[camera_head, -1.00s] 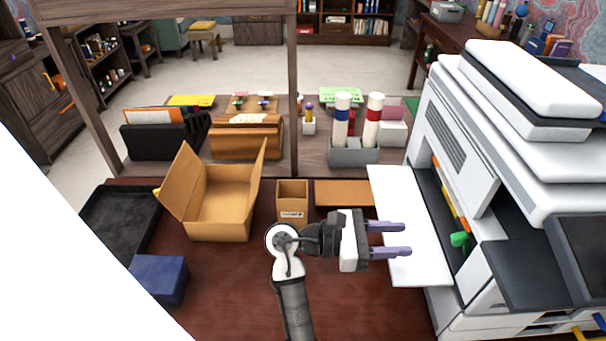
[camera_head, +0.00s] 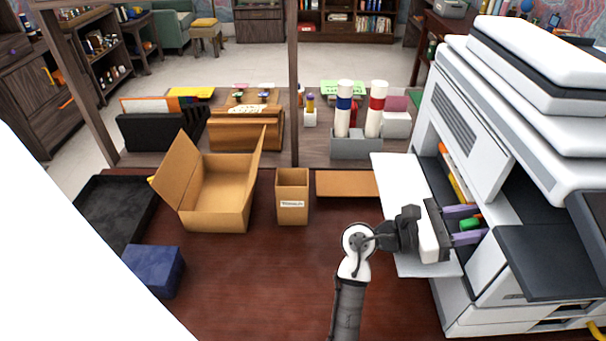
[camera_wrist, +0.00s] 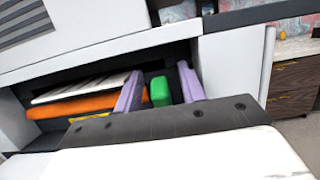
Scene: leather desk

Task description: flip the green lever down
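The green lever (camera_head: 469,223) is on the inside of the open printer (camera_head: 463,101) at the right. My gripper (camera_head: 468,225) reaches into the printer's side opening. Its two purple fingers are apart, one on each side of the lever. In the wrist view the green lever (camera_wrist: 160,91) shows between the two fingers (camera_wrist: 158,92), with a visible gap at least on its right side. Whether the left finger touches it, I cannot tell. The lever's base is hidden.
The white open panel (camera_head: 402,185) of the printer lies under my gripper. Orange and yellow parts (camera_wrist: 85,104) are inside the opening. An open cardboard box (camera_head: 218,192), a small brown box (camera_head: 292,197) and a blue box (camera_head: 155,270) stand on the desk to the left.

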